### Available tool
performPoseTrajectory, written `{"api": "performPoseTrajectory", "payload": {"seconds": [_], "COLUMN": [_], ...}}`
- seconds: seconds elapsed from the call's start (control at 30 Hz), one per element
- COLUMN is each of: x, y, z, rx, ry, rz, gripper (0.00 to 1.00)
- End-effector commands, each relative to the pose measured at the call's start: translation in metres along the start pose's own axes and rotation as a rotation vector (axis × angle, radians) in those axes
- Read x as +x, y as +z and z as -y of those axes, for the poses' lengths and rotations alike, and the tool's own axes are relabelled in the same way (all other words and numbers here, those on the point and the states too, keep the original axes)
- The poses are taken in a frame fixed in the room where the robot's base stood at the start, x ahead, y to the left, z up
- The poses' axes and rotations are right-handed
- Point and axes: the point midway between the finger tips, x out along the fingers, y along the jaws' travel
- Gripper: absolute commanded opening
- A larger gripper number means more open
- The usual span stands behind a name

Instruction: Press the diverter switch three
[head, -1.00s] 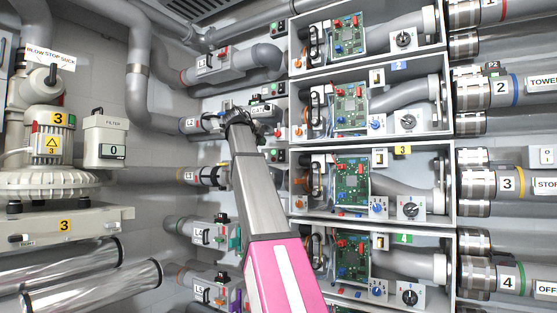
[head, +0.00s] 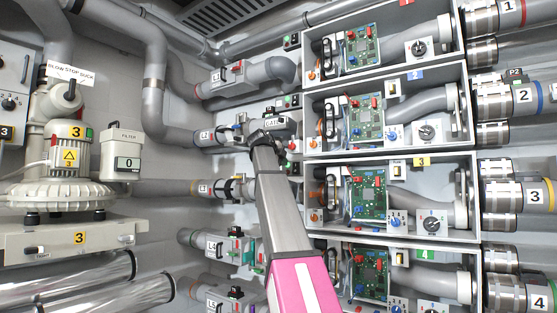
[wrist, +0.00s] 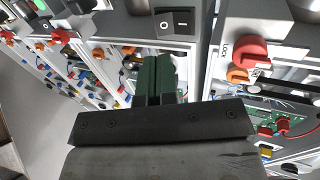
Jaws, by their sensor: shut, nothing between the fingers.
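The third cabinet carries a yellow label 3 (head: 421,161), and a small pale switch plate (head: 398,170) sits just left of it. I cannot tell for sure that this is diverter switch three. My gripper (head: 262,137) is in front of the wall by the GATE box (head: 277,122), left of the cabinets; its fingertips are hard to make out there. In the wrist view my green fingers (wrist: 153,72) are together and empty. A black rocker switch (wrist: 174,22) marked O and a dash lies beyond the fingertips, and no contact shows.
Open cabinets with green circuit boards (head: 367,193) and dials (head: 431,223) stack on the right. Wall pipes with valves such as L4 (head: 228,246) are left of my arm. A blower (head: 68,160) and a filter box (head: 123,155) stand at far left. A red knob (wrist: 240,52) shows in the wrist view.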

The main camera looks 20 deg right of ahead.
Motion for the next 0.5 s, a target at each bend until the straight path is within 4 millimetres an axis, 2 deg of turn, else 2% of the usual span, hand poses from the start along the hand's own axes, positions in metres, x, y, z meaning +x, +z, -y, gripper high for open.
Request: {"api": "performPoseTrajectory", "payload": {"seconds": [0.2,0.5], "x": [0.042,0.076], "y": [0.000,0.000], "z": [0.001,0.000], "rx": [0.000,0.000], "ry": [0.001,0.000], "rz": [-0.001,0.000], "gripper": [0.00,0.00]}}
